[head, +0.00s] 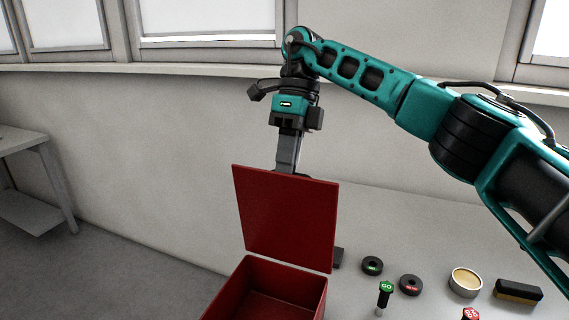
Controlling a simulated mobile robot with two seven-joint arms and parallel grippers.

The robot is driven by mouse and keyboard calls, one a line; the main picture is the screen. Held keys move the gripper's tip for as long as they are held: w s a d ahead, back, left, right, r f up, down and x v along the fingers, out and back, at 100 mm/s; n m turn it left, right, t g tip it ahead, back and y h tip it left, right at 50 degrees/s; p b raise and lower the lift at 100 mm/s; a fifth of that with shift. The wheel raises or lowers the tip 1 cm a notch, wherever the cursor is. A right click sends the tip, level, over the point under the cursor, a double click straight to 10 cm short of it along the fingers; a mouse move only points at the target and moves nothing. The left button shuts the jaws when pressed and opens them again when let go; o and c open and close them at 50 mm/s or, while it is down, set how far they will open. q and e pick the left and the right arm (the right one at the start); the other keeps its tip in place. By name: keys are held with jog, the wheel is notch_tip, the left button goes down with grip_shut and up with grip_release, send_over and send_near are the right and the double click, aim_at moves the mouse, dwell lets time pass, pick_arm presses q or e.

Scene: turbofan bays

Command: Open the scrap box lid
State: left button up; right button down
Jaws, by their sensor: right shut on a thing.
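The red scrap box (263,278) stands on the pale worktop at the bottom middle of the head view, its inside partly visible and looking empty. Its red lid (287,220) stands raised, roughly upright at the back of the box. My right gripper (286,168) comes down from above at the lid's top edge and is shut on the lid. Its fingertips are partly hidden behind the lid. My left gripper is not in view.
Right of the box are a black green-labelled ring (372,265), a red-labelled ring (410,285), a green-topped gauge (386,289), a red-topped gauge (470,314), a round tin (466,281) and a brush (517,292). A grey table (30,150) stands far left.

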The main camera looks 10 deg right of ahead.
jog(key=shift+w+d+f, duration=0.1)
jog(key=shift+w+f, duration=0.15)
jog(key=shift+f, duration=0.4)
jog(key=shift+g, duration=0.3)
jog(key=c, duration=1.6)
grip_release()
jog(key=shift+w, duration=0.1)
jog(key=o, duration=0.4)
jog(key=shift+w, duration=0.2)
jog(key=shift+c, duration=0.2)
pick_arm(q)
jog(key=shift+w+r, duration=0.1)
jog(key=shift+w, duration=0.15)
pick_arm(e)
jog(key=shift+o, duration=0.4)
jog(key=shift+s+r, duration=0.1)
jog(key=shift+r, duration=0.05)
jog(key=shift+d, duration=0.1)
